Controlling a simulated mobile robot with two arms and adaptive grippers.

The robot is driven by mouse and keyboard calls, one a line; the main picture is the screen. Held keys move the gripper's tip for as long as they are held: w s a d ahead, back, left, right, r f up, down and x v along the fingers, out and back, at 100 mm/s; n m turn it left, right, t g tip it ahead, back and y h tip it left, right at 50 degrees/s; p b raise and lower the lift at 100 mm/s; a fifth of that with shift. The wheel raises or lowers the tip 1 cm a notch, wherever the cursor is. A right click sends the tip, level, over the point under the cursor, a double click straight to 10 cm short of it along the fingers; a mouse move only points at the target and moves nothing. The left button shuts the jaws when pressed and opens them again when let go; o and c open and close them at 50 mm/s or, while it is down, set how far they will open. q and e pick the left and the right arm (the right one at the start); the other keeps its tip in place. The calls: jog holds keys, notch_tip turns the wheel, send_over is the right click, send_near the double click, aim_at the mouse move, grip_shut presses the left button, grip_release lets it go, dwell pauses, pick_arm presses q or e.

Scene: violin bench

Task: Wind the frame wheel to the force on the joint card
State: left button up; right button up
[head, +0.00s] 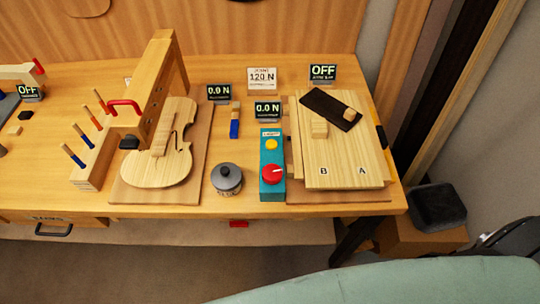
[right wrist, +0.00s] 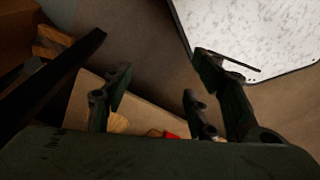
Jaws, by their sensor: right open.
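The joint card (head: 262,79) stands at the back of the bench and reads 120 N. A wooden frame (head: 158,82) with a red handle (head: 125,104) arches over a pale violin body (head: 160,163). A teal box (head: 271,190) carries a red round knob (head: 271,174) with a white mark and a yellow button. Which part is the frame wheel is not clear. One display (head: 218,92) and another display (head: 267,110) both read 0.0 N. My right gripper (right wrist: 160,82) is open in the right wrist view, away from the bench objects. My left gripper is not in view.
A grey-lidded pot (head: 226,179) stands left of the teal box. A board (head: 335,174) marked B and A holds a dark strip (head: 328,104) and wooden blocks. An OFF sign (head: 323,73) stands behind it.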

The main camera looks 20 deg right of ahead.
jog(key=w+a+r+t+p, duration=0.15)
jog(key=w+r, duration=0.35)
jog(key=r, duration=0.7)
jog(key=w+a+r+p, duration=0.15)
jog(key=w+r, duration=0.25)
jog(key=r, duration=0.9)
jog(key=w+r+t+p, duration=0.15)
jog(key=w+r, duration=0.35)
jog(key=r, duration=0.7)
jog(key=w+a+r+n+g+y, duration=0.1)
jog(key=w+a+r+n+y, duration=0.2)
jog(key=a+r, duration=0.4)
jog(key=w+a+r+n+g+y, duration=0.1)
jog(key=w+a+r+n, duration=0.3)
jog(key=w+a, duration=0.3)
notch_tip(320, 180, up, 4)
jog(key=n+g+h+p, duration=0.1)
jog(key=g+h, duration=0.2)
jog(key=h, duration=0.1)
send_over(273, 170)
jog(key=shift+r, duration=0.2)
notch_tip(273, 170, down, 6)
jog(key=shift+f+p, duration=0.15)
jog(key=shift+p, duration=0.6)
jog(key=shift+f, duration=0.7)
